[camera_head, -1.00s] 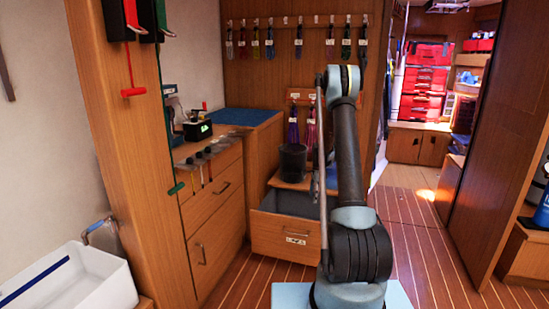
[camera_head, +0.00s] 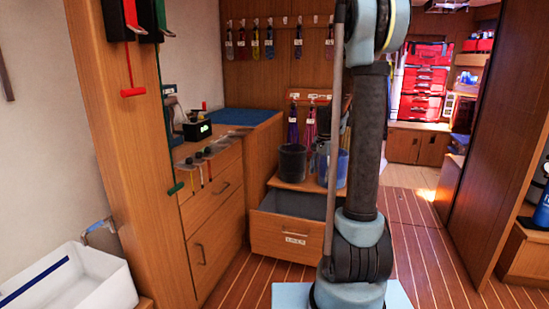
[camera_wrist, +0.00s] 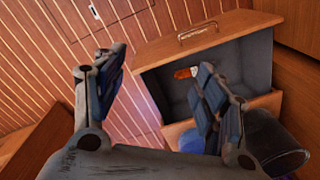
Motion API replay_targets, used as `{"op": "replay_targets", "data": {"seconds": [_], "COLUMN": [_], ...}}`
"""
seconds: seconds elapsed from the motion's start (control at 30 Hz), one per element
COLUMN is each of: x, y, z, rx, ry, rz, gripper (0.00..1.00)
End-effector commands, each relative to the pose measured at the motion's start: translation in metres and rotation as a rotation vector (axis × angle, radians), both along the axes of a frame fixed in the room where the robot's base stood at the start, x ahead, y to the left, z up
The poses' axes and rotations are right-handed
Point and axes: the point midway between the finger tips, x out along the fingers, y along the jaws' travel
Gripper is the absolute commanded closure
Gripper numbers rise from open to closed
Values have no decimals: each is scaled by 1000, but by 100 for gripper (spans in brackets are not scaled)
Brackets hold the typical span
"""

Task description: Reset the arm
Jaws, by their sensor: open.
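My gripper (camera_wrist: 158,85) is open in the wrist view, with its two dark fingers spread wide and nothing between them. It points down over the floor and an open wooden drawer (camera_wrist: 205,40). A small orange item (camera_wrist: 186,73) lies inside the drawer; part of the interior is hidden by the right finger. In the head view my arm rises from its base, and its upper end leaves the top of the picture, so the gripper does not show there. The same drawer (camera_head: 288,239) stands pulled out left of my arm.
A dark bin (camera_head: 292,161) and a blue bin (camera_head: 333,166) stand on the ledge behind the drawer. A wooden cabinet (camera_head: 212,215) is at left, with a white tub (camera_head: 75,285) in front. Floor at right is clear.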

Motion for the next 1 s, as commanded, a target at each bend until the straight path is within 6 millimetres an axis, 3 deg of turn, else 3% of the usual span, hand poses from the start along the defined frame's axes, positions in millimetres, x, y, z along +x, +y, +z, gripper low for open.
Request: {"op": "replay_targets", "data": {"seconds": [0.2, 0.5, 1.0], "x": [-53, -123, -236], "y": [3, 6, 9], "z": [25, 44, 38], "rx": [-9, -26, -64], "ry": [-25, -60, -113], "rz": [125, 296, 583], "gripper": [35, 35, 35]}}
